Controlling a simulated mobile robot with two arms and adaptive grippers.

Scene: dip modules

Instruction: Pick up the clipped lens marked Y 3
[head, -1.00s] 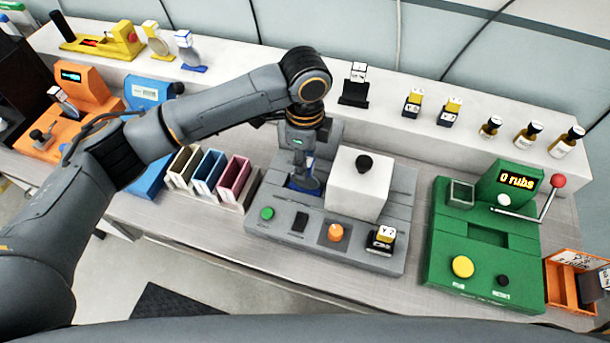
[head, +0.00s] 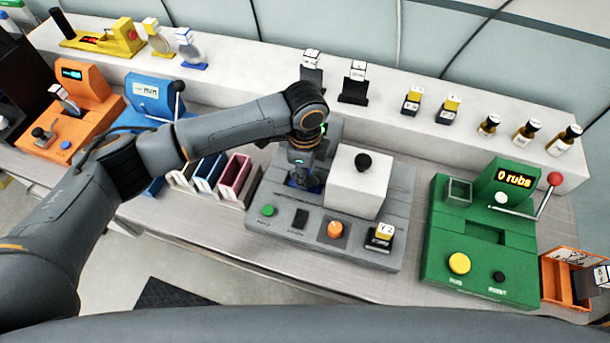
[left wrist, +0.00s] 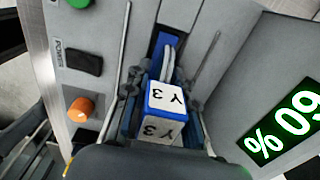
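The clipped lens marked Y 3 (left wrist: 165,100) has a white-topped blue block with black lettering. In the left wrist view it sits in a blue-lined slot of the grey machine (head: 365,258), its clear lens part pointing away from the camera. My left gripper (left wrist: 165,92) reaches down over it, one finger on each side of the block. Both fingers are close to the block, and I cannot see whether they touch it. In the head view my left gripper (head: 303,178) covers most of the lens; only a blue edge shows. My right gripper is not in view.
A white box with a black knob (head: 357,183) stands just right of my left gripper. A block marked Y 2 (head: 381,236) sits at the machine's front right. Colored slots (head: 232,176) lie to the left, and a green machine (head: 480,240) to the right.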

